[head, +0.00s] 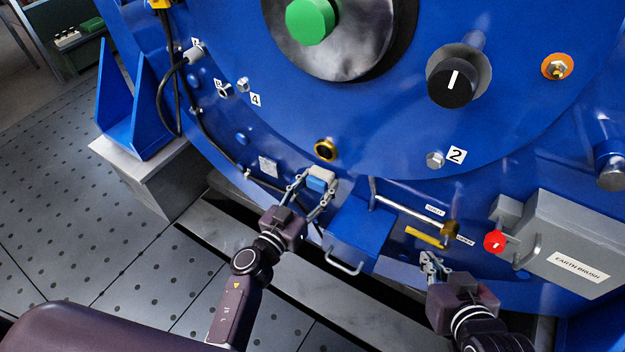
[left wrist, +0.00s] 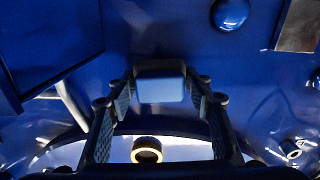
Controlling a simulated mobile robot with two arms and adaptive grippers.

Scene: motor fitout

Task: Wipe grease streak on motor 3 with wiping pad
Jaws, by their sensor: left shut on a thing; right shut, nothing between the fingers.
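The blue motor (head: 350,163) fills most of the head view. My left gripper (head: 318,187) is shut on the wiping pad (head: 321,176), a small pale and blue block, close to the motor's lower face. The pad also shows between the fingers in the left wrist view (left wrist: 160,88). I cannot tell whether it touches the motor. I cannot make out a grease streak; part of the surface behind the pad is hidden. My right gripper (head: 430,264) is shut and empty, low at the right, below the yellow bar.
A blue box with a handle (head: 358,235) juts out between my grippers. A brass-ended rod (head: 415,212) and yellow bar (head: 426,237) lie right of it. The grey earth brush box (head: 570,245) with a red knob (head: 494,241) is further right. A yellow-ringed port (head: 325,150) sits above the pad.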

